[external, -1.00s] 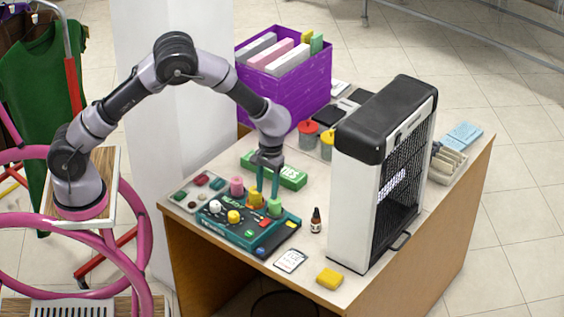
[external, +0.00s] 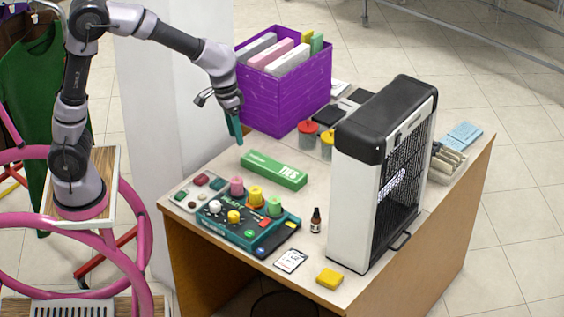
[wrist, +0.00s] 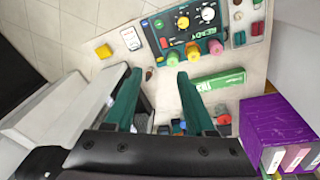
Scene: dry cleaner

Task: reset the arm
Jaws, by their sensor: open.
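My gripper (external: 238,129) is raised in the air above the back left part of the desk, left of the purple file box. Its teal fingers point down. In the wrist view my gripper (wrist: 160,90) shows two teal fingers spread apart with nothing between them. The teal control panel (external: 248,228) with coloured knobs lies on the desk below and in front of the gripper, apart from it. It also shows at the top of the wrist view (wrist: 187,41).
The desk (external: 350,284) holds a green TIES box (external: 273,170), a purple file box (external: 285,100), a tall black-and-white heater-like unit (external: 360,190), a brown dropper bottle (external: 315,221), a yellow block (external: 329,278) and red- and yellow-lidded jars (external: 307,134). A white pillar stands behind my arm.

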